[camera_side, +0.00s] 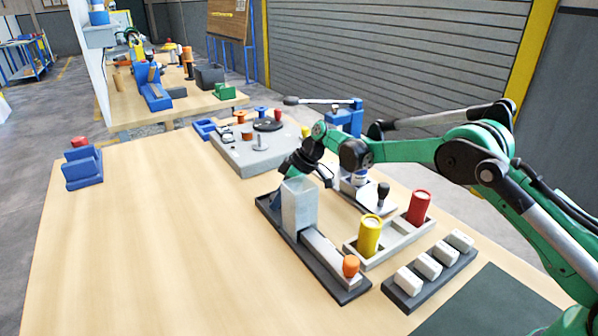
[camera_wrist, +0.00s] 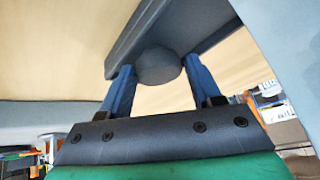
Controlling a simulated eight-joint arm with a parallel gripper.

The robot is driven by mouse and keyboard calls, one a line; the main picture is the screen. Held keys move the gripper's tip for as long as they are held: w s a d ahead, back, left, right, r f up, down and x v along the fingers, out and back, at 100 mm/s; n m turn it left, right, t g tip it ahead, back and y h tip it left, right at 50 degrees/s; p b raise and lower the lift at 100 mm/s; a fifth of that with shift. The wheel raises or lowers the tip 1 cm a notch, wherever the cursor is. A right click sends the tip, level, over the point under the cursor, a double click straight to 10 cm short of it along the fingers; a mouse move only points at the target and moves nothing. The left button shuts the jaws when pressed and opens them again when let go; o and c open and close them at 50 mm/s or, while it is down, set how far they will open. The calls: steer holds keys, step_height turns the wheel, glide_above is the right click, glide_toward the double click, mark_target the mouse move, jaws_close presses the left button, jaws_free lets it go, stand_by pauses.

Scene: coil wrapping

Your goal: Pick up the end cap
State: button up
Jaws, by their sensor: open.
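My gripper (camera_wrist: 158,72) is open in the wrist view, with its two blue fingers on either side of a rounded dark-grey piece (camera_wrist: 158,66). That piece lies against a long grey bar; I cannot tell whether it is the end cap or whether the fingers touch it. In the side view my dark wrist (camera_side: 297,163) is just above and behind an upright light-grey block (camera_side: 299,207), and the fingertips are hidden. The block stands on a dark base (camera_side: 345,295) with a grey rail and an orange knob (camera_side: 350,265). No end cap can be named with certainty.
A grey tray (camera_side: 388,246) holds a yellow cylinder (camera_side: 369,236) and a red one (camera_side: 418,207). A dark rack (camera_side: 408,299) with several white blocks is at front right. A grey fixture (camera_side: 240,155) stands behind. The table's left half is mostly clear.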

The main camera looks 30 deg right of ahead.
jaws_close()
steer(key=shift+r, duration=0.1)
step_height(320, 180, up, 18)
stand_by(0.6)
steer(key=s+d+f+m, duration=0.1)
steer(key=s+d, duration=0.1)
steer(key=d, duration=0.7)
steer(key=s+d+f+m+t, duration=0.1)
steer(key=s+d, duration=0.2)
steer(key=d, duration=0.6)
steer(key=shift+d+f+h, duration=0.3)
steer(key=shift+f+h, duration=0.1)
steer(key=shift+s, duration=0.1)
